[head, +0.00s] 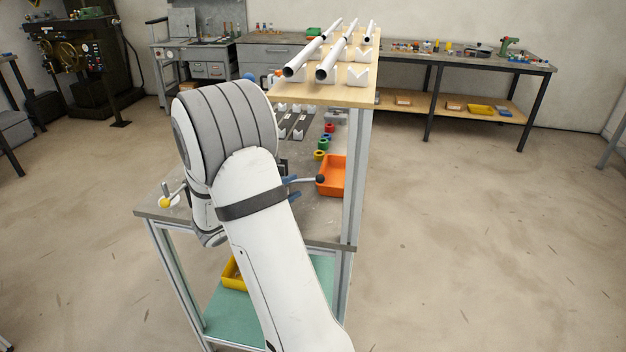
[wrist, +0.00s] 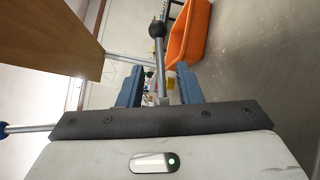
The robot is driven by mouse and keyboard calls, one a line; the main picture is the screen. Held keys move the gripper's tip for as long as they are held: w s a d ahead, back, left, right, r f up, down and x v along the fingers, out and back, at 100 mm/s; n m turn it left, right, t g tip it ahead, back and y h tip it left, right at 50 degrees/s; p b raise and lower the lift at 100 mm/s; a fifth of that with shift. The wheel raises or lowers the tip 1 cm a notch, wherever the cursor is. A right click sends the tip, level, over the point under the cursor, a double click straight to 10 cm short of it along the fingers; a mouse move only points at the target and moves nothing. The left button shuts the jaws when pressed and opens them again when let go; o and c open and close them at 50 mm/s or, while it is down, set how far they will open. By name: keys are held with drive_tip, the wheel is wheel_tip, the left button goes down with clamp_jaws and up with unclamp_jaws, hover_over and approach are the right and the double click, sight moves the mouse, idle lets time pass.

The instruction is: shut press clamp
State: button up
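A lever with a black ball knob (head: 320,179) sticks out to the right beside my arm in the head view. I take it to be the press clamp's handle, but the clamp's body is mostly hidden behind my arm. In the wrist view the black knob (wrist: 157,30) and its metal rod lie between the two blue fingers of my gripper (wrist: 158,80). The fingers stand apart, with a gap on each side of the rod, so my gripper is open. In the head view my gripper (head: 291,185) is mostly hidden by my arm, with bits of blue showing by the lever.
An orange bin (head: 333,174) stands just right of the lever on the grey bench (head: 320,228). A wooden shelf (head: 345,95) with white pipes overhangs the bench. A yellow-knobbed lever (head: 166,201) is at the left. Another rod with a blue knob (wrist: 4,130) shows in the wrist view.

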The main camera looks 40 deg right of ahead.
sight(304, 181)
drive_tip(key=d+p, duration=0.1)
drive_tip(key=d, duration=0.6)
drive_tip(key=shift+w+d, duration=0.15)
clamp_jaws()
idle(0.3)
